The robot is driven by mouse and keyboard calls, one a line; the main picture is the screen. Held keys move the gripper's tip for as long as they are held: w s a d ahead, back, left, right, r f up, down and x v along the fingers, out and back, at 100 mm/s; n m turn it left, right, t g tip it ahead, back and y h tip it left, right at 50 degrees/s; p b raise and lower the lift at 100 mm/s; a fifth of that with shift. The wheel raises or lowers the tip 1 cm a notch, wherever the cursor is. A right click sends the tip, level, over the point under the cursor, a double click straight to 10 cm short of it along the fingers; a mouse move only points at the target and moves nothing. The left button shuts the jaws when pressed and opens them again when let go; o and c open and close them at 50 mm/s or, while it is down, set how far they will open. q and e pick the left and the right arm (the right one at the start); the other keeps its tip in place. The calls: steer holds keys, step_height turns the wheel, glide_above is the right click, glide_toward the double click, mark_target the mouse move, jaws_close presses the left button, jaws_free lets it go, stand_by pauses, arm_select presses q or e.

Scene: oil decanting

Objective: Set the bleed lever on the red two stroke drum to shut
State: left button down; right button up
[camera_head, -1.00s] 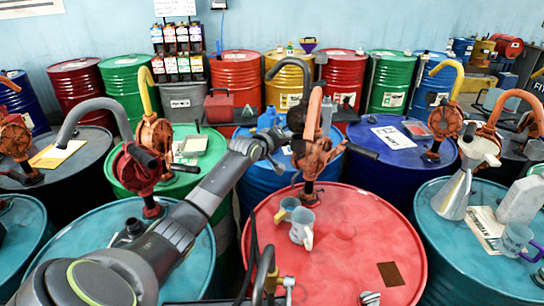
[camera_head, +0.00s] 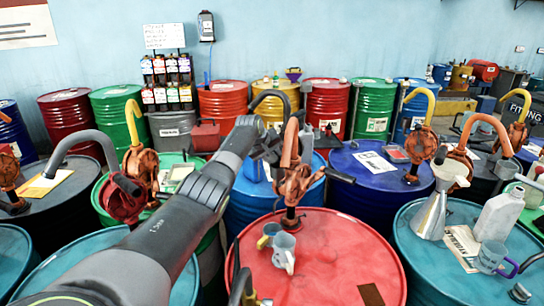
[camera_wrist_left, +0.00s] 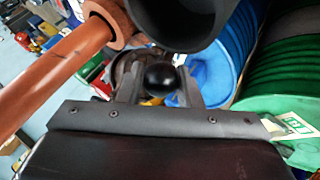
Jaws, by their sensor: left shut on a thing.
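The red drum (camera_head: 335,245) stands in the front middle of the head view. On it is a rust-orange pump (camera_head: 294,183) with an orange curved spout (camera_head: 290,143) and a dark crank handle (camera_head: 340,175). My left gripper (camera_head: 268,150) is at the upper left of this pump, partly hidden by my own arm. In the left wrist view, its two fingers (camera_wrist_left: 160,86) are shut on a black ball knob (camera_wrist_left: 162,76), beside an orange pipe (camera_wrist_left: 50,80). The lever's angle is hidden. My right gripper is not in view.
A grey cup (camera_head: 284,252) and a smaller olive cup (camera_head: 268,235) stand on the red drum. A blue drum (camera_head: 245,205) is behind it, and a teal drum (camera_head: 425,265) with a metal funnel (camera_head: 432,215) is to the right. Other pumps stand close by.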

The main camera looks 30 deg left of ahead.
arm_select(q)
steer(key=shift+w+d+r+g, duration=0.25)
steer(key=shift+w+r+g, duration=0.1)
steer(key=shift+w, duration=0.15)
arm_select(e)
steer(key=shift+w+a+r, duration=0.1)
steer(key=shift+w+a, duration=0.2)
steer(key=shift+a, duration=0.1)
arm_select(q)
steer(key=shift+w, duration=0.1)
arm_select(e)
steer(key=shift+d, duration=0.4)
arm_select(q)
steer(key=c, duration=1.4)
jaws_free()
steer(key=shift+o, duration=0.3)
steer(key=shift+w+d+f, duration=0.1)
steer(key=shift+f, duration=0.1)
